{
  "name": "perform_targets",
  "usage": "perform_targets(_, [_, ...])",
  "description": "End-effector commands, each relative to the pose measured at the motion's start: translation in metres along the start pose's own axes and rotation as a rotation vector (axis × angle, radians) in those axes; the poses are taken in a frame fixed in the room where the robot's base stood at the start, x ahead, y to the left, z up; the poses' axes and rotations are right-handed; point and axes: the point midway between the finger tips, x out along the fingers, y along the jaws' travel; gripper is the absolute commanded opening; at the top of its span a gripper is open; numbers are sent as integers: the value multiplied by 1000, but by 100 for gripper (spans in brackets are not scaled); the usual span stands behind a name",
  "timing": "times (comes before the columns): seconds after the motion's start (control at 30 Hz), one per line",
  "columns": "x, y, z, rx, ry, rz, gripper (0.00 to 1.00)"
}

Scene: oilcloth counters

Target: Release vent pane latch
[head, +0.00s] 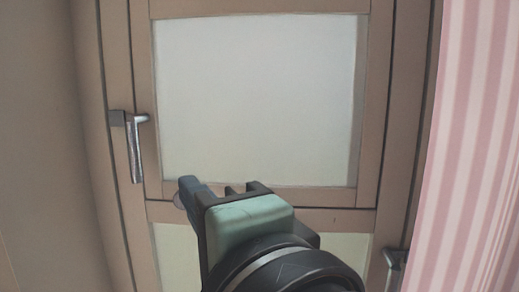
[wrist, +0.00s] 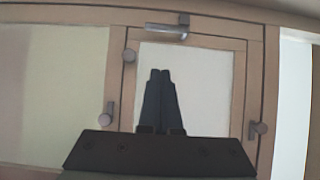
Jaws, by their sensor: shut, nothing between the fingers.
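In the head view a pale pane in a tan wooden frame (head: 255,95) fills the middle. A grey lever handle (head: 135,150) hangs downward on its left. The wrist view shows a framed pane (wrist: 205,75) with a grey lever (wrist: 172,30) lying sideways across the top rail. I cannot tell which fitting is the vent pane latch. My gripper (wrist: 160,72) is shut and empty before the pane, apart from the lever; in the head view it (head: 190,183) is below the pane's lower left corner.
A pink striped curtain (head: 475,150) hangs along the right side. Another grey handle (head: 393,268) shows at the lower right, partly cut off. A plain tan wall surface (head: 35,150) is on the left. A lower pale pane (head: 172,250) is partly hidden by my arm.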

Motion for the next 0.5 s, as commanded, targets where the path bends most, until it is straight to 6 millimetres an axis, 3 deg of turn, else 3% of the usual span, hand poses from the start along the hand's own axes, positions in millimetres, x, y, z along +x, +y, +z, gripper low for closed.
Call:
perform_targets(0.4, [19,-4,1,1,2,7,0])
perform_targets(0.5, [45,-2,2,0,-1,6,0])
